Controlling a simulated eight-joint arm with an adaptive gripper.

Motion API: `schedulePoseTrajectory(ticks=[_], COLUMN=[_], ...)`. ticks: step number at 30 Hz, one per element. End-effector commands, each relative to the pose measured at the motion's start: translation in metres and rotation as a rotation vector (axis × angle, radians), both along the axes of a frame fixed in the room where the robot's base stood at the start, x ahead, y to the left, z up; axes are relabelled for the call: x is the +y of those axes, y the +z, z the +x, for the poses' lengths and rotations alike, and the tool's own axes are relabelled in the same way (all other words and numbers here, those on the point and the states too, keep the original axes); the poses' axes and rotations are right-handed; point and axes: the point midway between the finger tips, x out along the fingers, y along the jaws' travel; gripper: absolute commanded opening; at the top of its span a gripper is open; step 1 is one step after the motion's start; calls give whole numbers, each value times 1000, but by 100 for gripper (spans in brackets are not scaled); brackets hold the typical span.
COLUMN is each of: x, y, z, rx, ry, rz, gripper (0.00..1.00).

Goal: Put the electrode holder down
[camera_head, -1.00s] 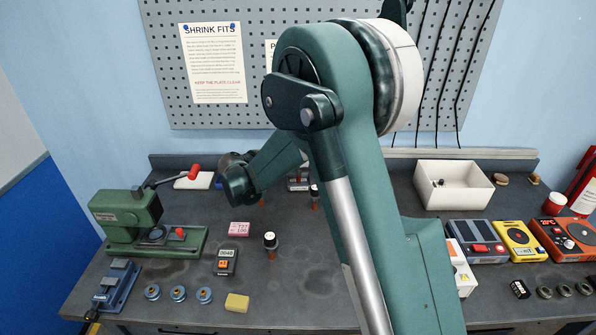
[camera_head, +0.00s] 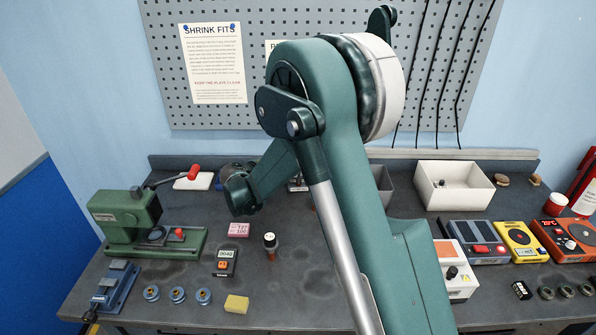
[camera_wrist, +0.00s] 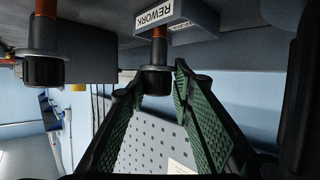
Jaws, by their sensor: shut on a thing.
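In the wrist view, where the scene appears upside down, an electrode holder (camera_wrist: 155,80) has a black cap, a grey collar and a copper-coloured shank. My gripper (camera_wrist: 161,82) has its green-padded fingertips on either side of the cap and is shut on it. The shank points towards a block labelled REWORK (camera_wrist: 165,17); whether it touches or sits in the block I cannot tell. A second, similar holder (camera_wrist: 44,68) is at the left, apart from my fingers. In the head view my fingers and the held holder are hidden. Another holder (camera_head: 270,246) stands upright on the bench.
A green press (camera_head: 125,220) stands at the left. A timer (camera_head: 226,262), a pink block (camera_head: 238,230) and a yellow sponge (camera_head: 236,304) lie near the standing holder. A white bin (camera_head: 453,186) and several instruments are at the right.

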Motion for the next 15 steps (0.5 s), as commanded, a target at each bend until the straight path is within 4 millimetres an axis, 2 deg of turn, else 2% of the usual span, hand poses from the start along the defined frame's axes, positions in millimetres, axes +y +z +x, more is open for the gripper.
schedulePoseTrajectory(ticks=[4,5,7,15], x=[0,0,0,0], y=[-4,-3,-3,-3], z=[0,0,0,0], rx=[0,0,0,0], ry=[0,0,0,0], rz=[0,0,0,0], gripper=[3,28,37,39])
